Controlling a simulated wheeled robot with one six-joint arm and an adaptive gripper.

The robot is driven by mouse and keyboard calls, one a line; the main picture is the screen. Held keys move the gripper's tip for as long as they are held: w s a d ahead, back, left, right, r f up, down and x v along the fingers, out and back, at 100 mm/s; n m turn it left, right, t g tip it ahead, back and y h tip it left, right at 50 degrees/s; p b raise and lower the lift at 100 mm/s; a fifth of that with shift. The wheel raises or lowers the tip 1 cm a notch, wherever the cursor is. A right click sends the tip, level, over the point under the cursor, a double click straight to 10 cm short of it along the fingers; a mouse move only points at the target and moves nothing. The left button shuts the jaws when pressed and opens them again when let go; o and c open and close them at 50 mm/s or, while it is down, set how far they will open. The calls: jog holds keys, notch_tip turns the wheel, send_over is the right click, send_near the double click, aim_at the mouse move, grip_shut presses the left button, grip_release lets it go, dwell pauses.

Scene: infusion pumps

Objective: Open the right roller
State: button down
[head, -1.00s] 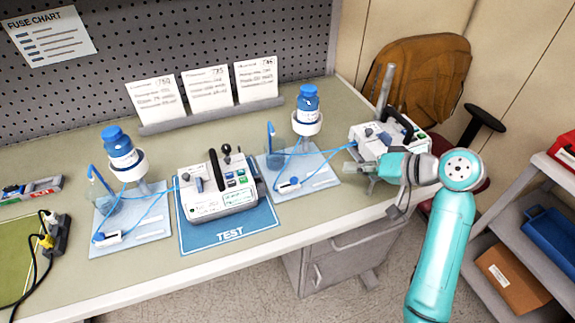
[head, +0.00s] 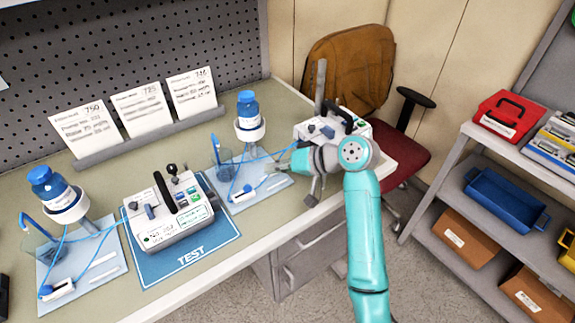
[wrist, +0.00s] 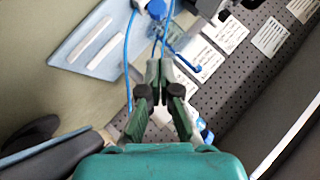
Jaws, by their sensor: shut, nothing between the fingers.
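The right roller clamp (head: 243,192), a small white body with a blue part, lies on the light blue board (head: 262,188) of the right station. Blue tubing (head: 262,158) runs across this board and on to the right-hand pump. My gripper (head: 280,168) is over the right edge of the board, to the right of the clamp and apart from it. In the wrist view my gripper (wrist: 160,64) is shut and empty, with blue tubes just beyond its tips. I cannot make out the roller itself in the wrist view.
A blue bottle (head: 248,108) on a stand rises behind the board. The middle pump (head: 165,212) stands on the TEST mat (head: 190,258) to the left. The right-hand pump (head: 345,125) is close behind my gripper. A chair (head: 350,65) is beyond the bench.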

aim_at(248, 189)
jog(key=a+f, duration=0.2)
jog(key=a, duration=0.1)
jog(key=shift+s+f, duration=0.1)
jog(key=shift+f, duration=0.25)
jog(key=shift+s+a+f, duration=0.35)
jog(key=shift+a+f, duration=0.25)
jog(key=shift+f, duration=0.05)
jog(key=shift+s+a, duration=0.5)
jog(key=shift+a, duration=0.25)
jog(key=shift+s+a, duration=0.5)
jog(key=shift+a, duration=0.2)
jog(key=shift+r, duration=0.1)
